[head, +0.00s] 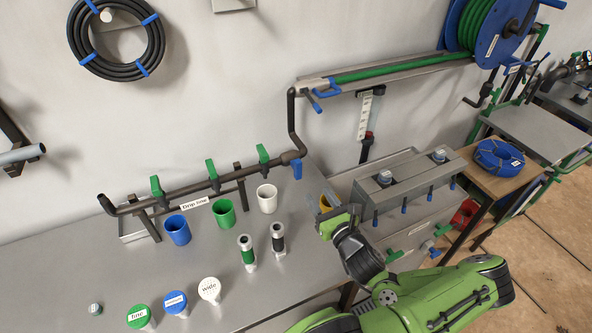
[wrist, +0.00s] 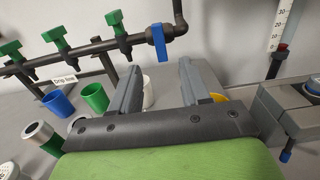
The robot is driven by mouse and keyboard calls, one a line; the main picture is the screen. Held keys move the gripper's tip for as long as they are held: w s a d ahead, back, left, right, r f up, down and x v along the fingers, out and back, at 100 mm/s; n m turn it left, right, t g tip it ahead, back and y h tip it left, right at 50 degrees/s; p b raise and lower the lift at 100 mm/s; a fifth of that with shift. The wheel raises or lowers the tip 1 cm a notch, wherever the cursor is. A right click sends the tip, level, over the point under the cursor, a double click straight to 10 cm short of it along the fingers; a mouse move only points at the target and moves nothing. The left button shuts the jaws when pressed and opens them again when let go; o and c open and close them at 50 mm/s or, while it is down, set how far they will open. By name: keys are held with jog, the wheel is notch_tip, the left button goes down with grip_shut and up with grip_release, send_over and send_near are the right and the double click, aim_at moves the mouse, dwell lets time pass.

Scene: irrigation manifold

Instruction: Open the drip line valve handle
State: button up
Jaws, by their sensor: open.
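A dark pipe manifold (head: 180,190) runs along the back of the bench, with a "Drip line" label (head: 194,203) below it. A blue lever handle (head: 297,169) is at its right end, pointing down; it also shows in the wrist view (wrist: 158,47). Several green valve handles stand upright on the pipe: left (head: 156,187), middle (head: 212,169) and right (head: 263,154). Which handle the label means is not certain. My gripper (wrist: 160,76) is open and empty. In the wrist view the blue handle appears beyond and between its fingers, seemingly without contact.
Blue (head: 177,230), green (head: 223,212) and white (head: 267,198) cups stand before the manifold. Two upright fittings (head: 247,252) and several labelled caps (head: 138,315) are nearer. A grey box unit (head: 410,182) is right of my gripper. The bench's left front is mostly clear.

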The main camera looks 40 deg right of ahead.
aim_at(299, 170)
jog(key=b+x, duration=0.6)
jog(key=x, duration=0.7)
jog(key=shift+a, duration=0.15)
jog(key=shift+w, duration=0.45)
jog(key=shift+f, duration=0.1)
grip_shut()
